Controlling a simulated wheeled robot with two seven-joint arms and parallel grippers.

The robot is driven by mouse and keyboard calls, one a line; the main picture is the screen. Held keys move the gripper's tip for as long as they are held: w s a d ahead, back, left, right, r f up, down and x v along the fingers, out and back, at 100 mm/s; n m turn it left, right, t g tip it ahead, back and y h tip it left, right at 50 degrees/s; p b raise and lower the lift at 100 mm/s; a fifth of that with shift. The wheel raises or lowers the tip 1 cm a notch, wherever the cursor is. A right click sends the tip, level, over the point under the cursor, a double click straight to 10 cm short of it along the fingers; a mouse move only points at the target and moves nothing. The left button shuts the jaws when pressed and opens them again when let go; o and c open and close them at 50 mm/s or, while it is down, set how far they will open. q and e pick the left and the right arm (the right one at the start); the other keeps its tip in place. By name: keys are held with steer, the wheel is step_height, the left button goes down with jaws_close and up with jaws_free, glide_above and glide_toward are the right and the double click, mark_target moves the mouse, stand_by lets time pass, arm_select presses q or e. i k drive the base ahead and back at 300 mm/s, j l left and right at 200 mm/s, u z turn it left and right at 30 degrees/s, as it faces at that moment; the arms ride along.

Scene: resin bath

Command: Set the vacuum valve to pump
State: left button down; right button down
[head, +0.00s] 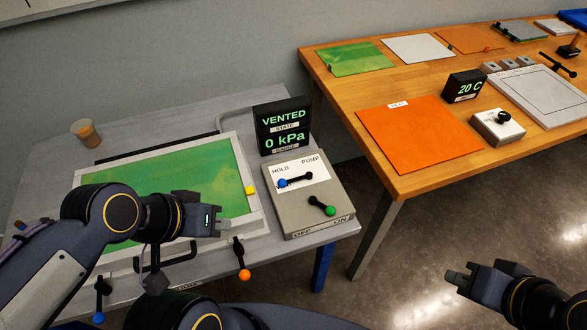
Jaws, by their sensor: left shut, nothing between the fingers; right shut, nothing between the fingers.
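The grey control box (338,222) stands at the right end of the grey table. On its white plate marked HOLD and PUMP is a black valve lever with a blue knob (282,183); the knob points left, below the word HOLD. A second lever with a green knob (330,210) sits nearer the OFF/ON labels, its knob toward ON. The display (284,127) behind reads VENTED and 0 kPa. My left gripper (226,226) is shut and empty, left of the box and apart from it. My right gripper (456,282) is shut and empty over the floor at lower right.
A framed bath with a green sheet (165,185) lies left of the box. A lever with an orange knob (244,274) is at the table's front, close to my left gripper. A cup (87,133) stands at back left. A wooden table (345,90) with sheets and devices is at right.

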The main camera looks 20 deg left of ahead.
mark_target(281, 182)
steer(key=l+u, duration=0.1)
steer(key=u, duration=0.35)
steer(key=l+u, duration=0.1)
steer(key=u, duration=0.35)
steer(key=l+u, duration=0.1)
steer(key=u, duration=0.35)
steer(key=l+u, duration=0.15)
steer(key=u, duration=0.3)
steer(key=l+z, duration=0.1)
steer(key=z, duration=0.35)
steer(key=l+z, duration=0.1)
steer(key=z, duration=0.3)
steer(key=i+l+z, duration=0.1)
steer(key=z, duration=0.8)
